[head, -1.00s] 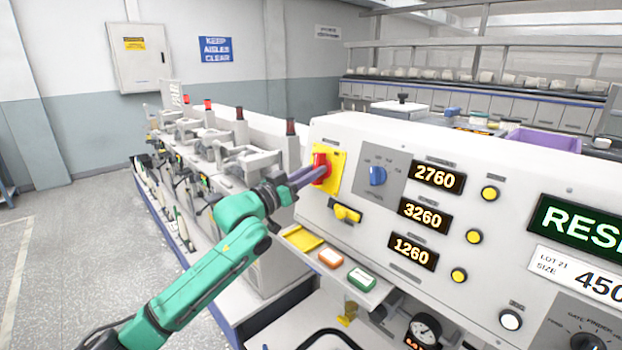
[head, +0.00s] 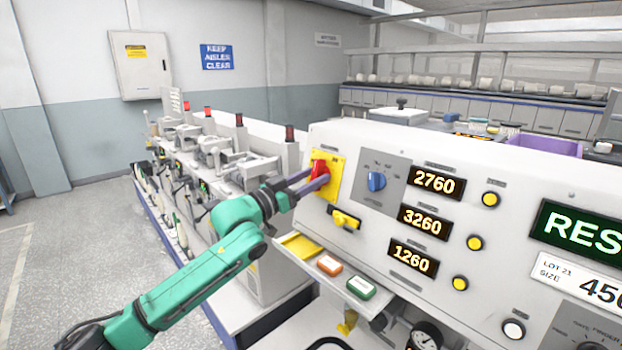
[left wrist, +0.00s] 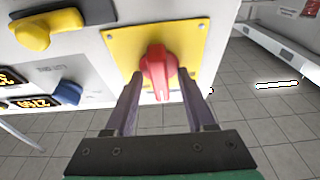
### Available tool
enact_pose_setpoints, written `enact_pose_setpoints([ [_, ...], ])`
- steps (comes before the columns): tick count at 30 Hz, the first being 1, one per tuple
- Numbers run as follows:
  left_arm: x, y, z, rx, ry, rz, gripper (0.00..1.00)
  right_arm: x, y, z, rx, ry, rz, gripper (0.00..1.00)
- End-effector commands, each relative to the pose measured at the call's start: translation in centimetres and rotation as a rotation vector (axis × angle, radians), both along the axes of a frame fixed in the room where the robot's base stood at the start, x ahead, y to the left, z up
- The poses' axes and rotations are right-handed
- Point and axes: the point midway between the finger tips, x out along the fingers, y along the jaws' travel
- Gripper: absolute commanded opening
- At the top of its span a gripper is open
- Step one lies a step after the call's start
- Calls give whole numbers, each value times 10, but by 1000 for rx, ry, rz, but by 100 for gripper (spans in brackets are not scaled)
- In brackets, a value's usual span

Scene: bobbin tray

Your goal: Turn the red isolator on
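The red isolator (head: 319,169) is a rotary handle on a yellow plate (head: 334,183) at the left end of the white panel. In the left wrist view the red handle (left wrist: 158,68) stands out from the yellow plate (left wrist: 190,42), its grip pointing toward the gripper base. My left gripper (head: 318,180) is at the handle. In the left wrist view its two purple fingers (left wrist: 160,92) are apart, one on each side of the handle, with gaps visible between fingers and handle. My right gripper is not in view.
A yellow handle (head: 345,219) sits below the isolator and a blue knob (head: 376,181) to its right. A small shelf (head: 330,262) with orange and green blocks juts out below. Lit displays (head: 436,183) fill the panel further right.

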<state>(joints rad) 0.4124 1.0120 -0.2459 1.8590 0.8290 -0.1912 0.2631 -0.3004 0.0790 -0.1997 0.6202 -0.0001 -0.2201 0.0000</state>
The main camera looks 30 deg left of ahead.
Motion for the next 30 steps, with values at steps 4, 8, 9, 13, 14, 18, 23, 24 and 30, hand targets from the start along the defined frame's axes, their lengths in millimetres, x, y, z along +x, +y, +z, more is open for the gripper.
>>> enact_pose_setpoints([
  [4,0,0,-1,-1,3,0,55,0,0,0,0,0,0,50],
  [8,-4,2,-5,-1,4,1,55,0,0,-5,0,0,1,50],
  [9,-8,4,-7,0,5,2,55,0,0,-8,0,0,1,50],
  [13,-24,9,-13,2,7,0,55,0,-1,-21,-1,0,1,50],
  [14,-28,9,-14,6,6,-1,55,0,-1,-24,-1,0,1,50],
  [18,-45,18,-17,0,8,3,55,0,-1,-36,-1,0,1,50],
  [23,-63,24,-19,-2,10,2,55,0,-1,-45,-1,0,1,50],
  [24,-67,25,-19,-3,10,2,55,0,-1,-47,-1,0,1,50],
  [30,-86,30,-18,-3,9,-3,55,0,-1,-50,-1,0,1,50],
])
